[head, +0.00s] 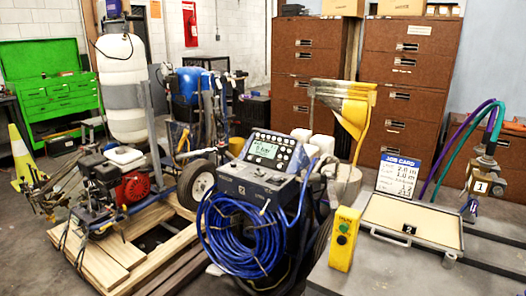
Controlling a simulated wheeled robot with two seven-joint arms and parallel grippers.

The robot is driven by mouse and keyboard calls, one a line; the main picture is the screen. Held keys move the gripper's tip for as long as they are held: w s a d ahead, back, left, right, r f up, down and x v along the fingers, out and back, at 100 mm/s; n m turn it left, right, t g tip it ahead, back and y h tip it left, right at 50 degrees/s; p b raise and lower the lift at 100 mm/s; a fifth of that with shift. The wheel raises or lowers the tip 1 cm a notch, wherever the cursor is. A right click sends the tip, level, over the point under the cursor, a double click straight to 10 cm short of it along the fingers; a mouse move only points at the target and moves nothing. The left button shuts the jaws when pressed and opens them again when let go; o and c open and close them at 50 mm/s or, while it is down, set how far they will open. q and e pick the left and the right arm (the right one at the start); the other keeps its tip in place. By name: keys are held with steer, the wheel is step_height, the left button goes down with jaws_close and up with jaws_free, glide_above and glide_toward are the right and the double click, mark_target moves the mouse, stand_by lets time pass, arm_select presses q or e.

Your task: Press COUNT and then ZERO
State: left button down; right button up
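The line striper's control panel (272,150) stands near the middle of the head view, tilted back on top of a dark box. It has a lit greenish display (266,150) with dark characters too small to read surely. Several small round buttons sit beside and above the display. Their labels are too small to read, so I cannot tell which is COUNT and which is ZERO. Neither of my grippers shows in this view, and nothing is seen touching the panel.
A coiled blue hose (243,240) hangs below the panel. A yellow button box (344,238) stands on the grey table (400,272) at right, near a job card (398,175) and a shallow open case (410,220). An engine (133,187) and wooden pallet (120,250) are at left.

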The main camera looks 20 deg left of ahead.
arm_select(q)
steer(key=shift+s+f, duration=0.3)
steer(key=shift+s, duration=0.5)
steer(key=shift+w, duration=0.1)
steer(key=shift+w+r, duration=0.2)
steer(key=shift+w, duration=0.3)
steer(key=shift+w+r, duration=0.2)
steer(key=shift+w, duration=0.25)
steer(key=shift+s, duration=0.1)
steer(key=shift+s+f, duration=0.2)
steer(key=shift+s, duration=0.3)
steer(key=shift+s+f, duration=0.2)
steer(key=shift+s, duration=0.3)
